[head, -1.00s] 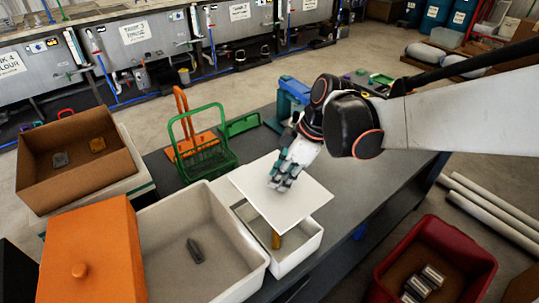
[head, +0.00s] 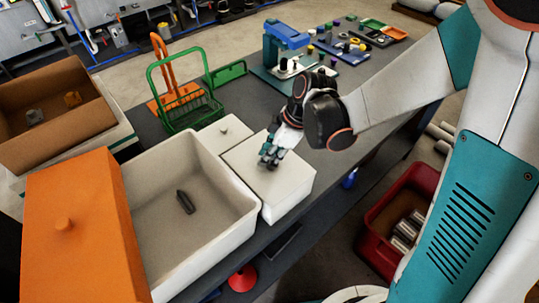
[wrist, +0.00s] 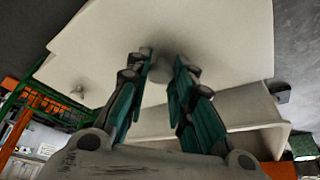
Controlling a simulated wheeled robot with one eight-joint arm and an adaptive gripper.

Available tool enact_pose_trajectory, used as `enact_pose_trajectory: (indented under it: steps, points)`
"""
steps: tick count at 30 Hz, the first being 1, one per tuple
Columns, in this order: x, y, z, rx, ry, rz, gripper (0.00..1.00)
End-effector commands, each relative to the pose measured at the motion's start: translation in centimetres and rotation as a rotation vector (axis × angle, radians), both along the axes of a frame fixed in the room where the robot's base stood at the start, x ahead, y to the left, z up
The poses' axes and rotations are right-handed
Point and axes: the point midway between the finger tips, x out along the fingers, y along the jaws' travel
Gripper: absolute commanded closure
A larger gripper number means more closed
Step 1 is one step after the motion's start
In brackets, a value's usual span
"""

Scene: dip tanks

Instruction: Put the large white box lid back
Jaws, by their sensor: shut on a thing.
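The large white lid (head: 262,180) is a flat off-white plate lying across the top of the white box (head: 290,201). Its edges look close to the box's rim; whether it is fully seated I cannot tell for sure. My gripper (head: 268,157) is over the lid's middle, shut on its knob, which the fingers mostly hide. In the wrist view the lid (wrist: 215,28) spreads beyond my fingertips (wrist: 164,62). The box's inside is hidden.
A large open bin (head: 150,195) with a dark grey block (head: 185,202) adjoins the box. A smaller white lid with a knob (head: 222,134) lies behind. A green basket (head: 188,108) stands further back. A red bin (head: 398,215) is at lower right.

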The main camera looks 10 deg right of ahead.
Motion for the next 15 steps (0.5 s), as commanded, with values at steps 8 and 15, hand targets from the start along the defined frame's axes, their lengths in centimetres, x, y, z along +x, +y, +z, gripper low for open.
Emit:
enact_pose_trajectory:
  steps: [8,15]
  points:
    - [-0.02,0.0,-0.18,0.0,0.0,0.0,1.0]
    - [-0.02,-0.01,-0.32,0.0,0.0,0.0,0.58]
